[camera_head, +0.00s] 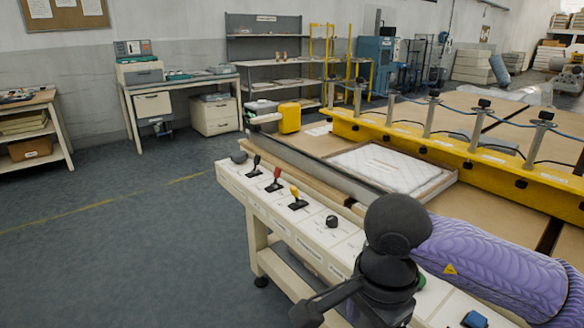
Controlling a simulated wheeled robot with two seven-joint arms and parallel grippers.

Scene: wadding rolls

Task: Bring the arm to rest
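My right arm, in a purple sleeve, comes in from the right of the head view over the cream control panel (318,235). Its black joints bend down toward the bottom edge in front of the panel. A dark part reaches left at the bottom edge; I cannot make out fingertips or whether this gripper is open or shut. No held object shows. My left arm and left gripper are not in view. The panel carries a black lever (255,165), a red lever (275,179) and a yellow lever (296,196), with a black knob (332,221) nearer the arm.
A desk (180,84) and shelving (265,62) stand at the back. The grey floor (110,255) at left is clear.

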